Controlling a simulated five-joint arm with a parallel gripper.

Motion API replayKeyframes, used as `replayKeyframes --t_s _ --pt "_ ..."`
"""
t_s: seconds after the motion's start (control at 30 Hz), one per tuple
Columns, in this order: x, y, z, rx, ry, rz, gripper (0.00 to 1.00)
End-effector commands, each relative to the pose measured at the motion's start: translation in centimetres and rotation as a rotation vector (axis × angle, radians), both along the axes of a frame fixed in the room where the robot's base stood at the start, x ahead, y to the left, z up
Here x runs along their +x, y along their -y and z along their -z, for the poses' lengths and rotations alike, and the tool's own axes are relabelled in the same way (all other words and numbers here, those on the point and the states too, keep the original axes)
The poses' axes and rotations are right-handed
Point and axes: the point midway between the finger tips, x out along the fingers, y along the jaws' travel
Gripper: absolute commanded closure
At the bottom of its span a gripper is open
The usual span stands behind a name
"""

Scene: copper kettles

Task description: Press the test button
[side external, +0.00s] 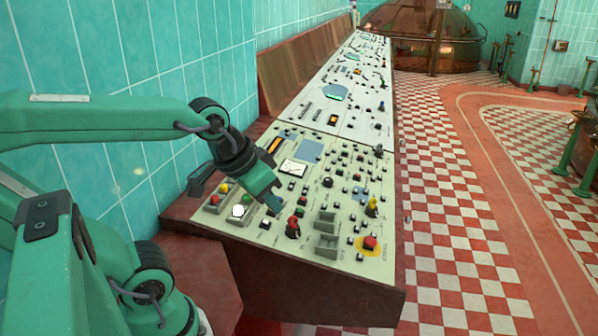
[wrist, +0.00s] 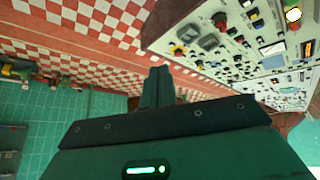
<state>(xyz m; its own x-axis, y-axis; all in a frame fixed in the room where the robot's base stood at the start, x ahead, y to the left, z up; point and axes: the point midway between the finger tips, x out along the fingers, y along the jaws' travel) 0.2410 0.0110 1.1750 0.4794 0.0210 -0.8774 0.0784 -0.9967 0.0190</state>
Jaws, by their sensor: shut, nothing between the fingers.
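A pale control panel (side external: 318,240) slopes along the wall in the side view, crowded with small buttons; it also shows at upper right in the wrist view (wrist: 203,63). Near its left end are a bright white round button (side external: 238,211), a red button (side external: 214,200), a yellow button (side external: 223,188) and a green button (side external: 246,199). A bright white button (wrist: 293,15) shows in the wrist view. Labels are too small to tell which is the test button.
A large red mushroom button (side external: 370,243) on a yellow ring is near the front right corner. Red and yellow knobs (side external: 293,226) (side external: 372,206) stand up from the panel. A teal tiled wall (side external: 190,50) is at left; checkered floor (side external: 450,240) is open at right.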

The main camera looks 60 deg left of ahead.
Motion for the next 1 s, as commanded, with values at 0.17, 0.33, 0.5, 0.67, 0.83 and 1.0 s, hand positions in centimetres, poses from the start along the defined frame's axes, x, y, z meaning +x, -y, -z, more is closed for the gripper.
replayKeyframes --t_s 0.17,0.33,0.5,0.67,0.83,1.0 --pt "2.1 -1.7 0.7 -0.024 0.007 -0.105 1.0" --pt "4.4 -3.9 1.6 -0.052 0.023 -0.224 1.0" --pt "6.5 -6.3 2.8 -0.08 0.042 -0.343 1.0" --pt "8.1 -8.9 4.1 -0.107 0.06 -0.454 1.0" --pt "9.5 -11.8 5.7 -0.133 0.083 -0.571 1.0" --pt "10.6 -15.0 7.5 -0.16 0.108 -0.689 1.0"
